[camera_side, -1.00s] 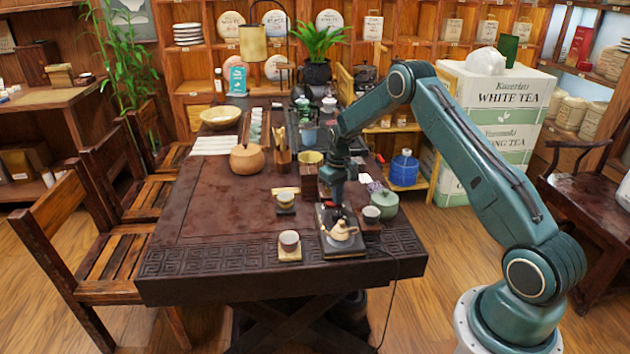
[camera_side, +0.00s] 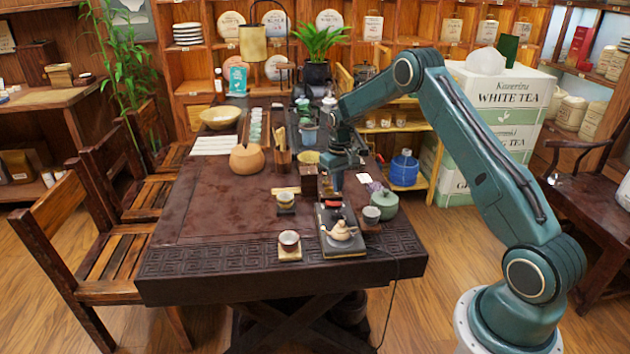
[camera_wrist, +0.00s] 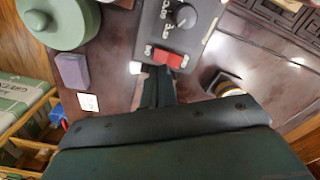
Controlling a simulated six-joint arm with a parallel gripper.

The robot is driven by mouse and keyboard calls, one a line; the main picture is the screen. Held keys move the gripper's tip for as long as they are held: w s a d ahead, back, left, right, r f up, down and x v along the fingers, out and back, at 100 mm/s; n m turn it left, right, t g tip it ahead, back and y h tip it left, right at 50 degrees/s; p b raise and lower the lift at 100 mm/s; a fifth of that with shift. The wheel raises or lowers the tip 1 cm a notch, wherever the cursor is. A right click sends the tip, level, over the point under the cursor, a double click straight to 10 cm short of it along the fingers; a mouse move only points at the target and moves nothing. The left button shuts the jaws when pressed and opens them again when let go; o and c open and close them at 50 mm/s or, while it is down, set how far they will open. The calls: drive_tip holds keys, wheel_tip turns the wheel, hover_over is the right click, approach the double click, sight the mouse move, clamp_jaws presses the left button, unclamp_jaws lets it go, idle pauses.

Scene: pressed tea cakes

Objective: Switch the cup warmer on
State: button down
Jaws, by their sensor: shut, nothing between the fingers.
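The cup warmer (camera_side: 345,252) is a dark slab near the table's front right, with a small beige teapot (camera_side: 342,231) on its front part. Its red rocker switch (camera_side: 331,204) shows at the back end. In the wrist view the red switch (camera_wrist: 168,58) sits on the grey panel (camera_wrist: 152,28), beside a black knob (camera_wrist: 184,16). I cannot tell which way the rocker is tilted. My gripper (camera_side: 335,190) is shut and empty, pointing down just above and behind the switch. Its fingertips (camera_wrist: 158,72) show just below the switch in the wrist view, apparently apart from it.
A cup (camera_side: 371,214) on a dark stand and a green lidded jar (camera_side: 385,203) stand close on the right. A cable (camera_side: 397,268) runs right.

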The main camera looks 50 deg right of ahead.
drive_tip(key=shift+r, duration=1.35)
drive_tip(key=shift+r, duration=0.1)
wheel_tip(320, 180, up, 13)
drive_tip(key=t, duration=0.1)
hover_over(336, 204)
drive_tip(key=s+a, duration=0.3)
drive_tip(key=a, duration=0.4)
drive_tip(key=s+a+r+n+t, duration=0.1)
drive_tip(key=s+a+r+t, duration=0.1)
drive_tip(key=s+a+r, duration=0.6)
drive_tip(key=s+a+r+n+t, duration=0.1)
drive_tip(key=s+a, duration=0.3)
drive_tip(key=s, duration=0.7)
drive_tip(key=s+a+r+n+t, duration=0.1)
drive_tip(key=s+a, duration=0.4)
drive_tip(key=s, duration=0.6)
drive_tip(key=shift+s+r+t, duration=0.25)
drive_tip(key=shift+r+t, duration=0.05)
drive_tip(key=shift+r, duration=0.2)
